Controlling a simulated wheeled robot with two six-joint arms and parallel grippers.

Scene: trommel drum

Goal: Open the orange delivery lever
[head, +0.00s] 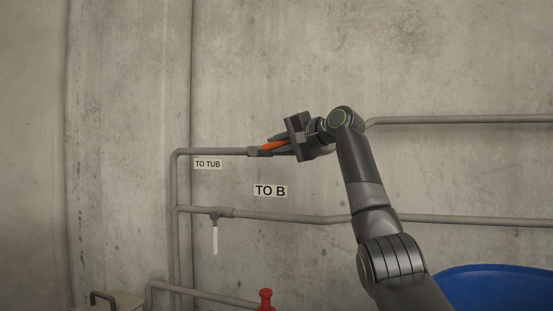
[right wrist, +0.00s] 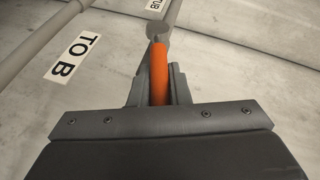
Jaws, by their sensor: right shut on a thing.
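The orange delivery lever (head: 274,145) sits at a valve on the upper grey pipe, by the "TO TUB" label (head: 208,164). It slants slightly up to the right, toward my right gripper (head: 281,147). In the right wrist view the orange lever (right wrist: 159,72) runs between the two fingers of my right gripper (right wrist: 157,84), which are shut on it. The lever's far end joins a round grey valve part (right wrist: 157,29). The lever's near end is hidden by the gripper body. My left gripper is not in view.
A lower grey pipe (head: 280,217) runs below, with a white lever (head: 215,240) hanging down from its valve. A "TO B" label (head: 270,190) is on the wall between the pipes. A blue drum (head: 495,285) stands lower right, and a red fitting (head: 265,298) is at the bottom.

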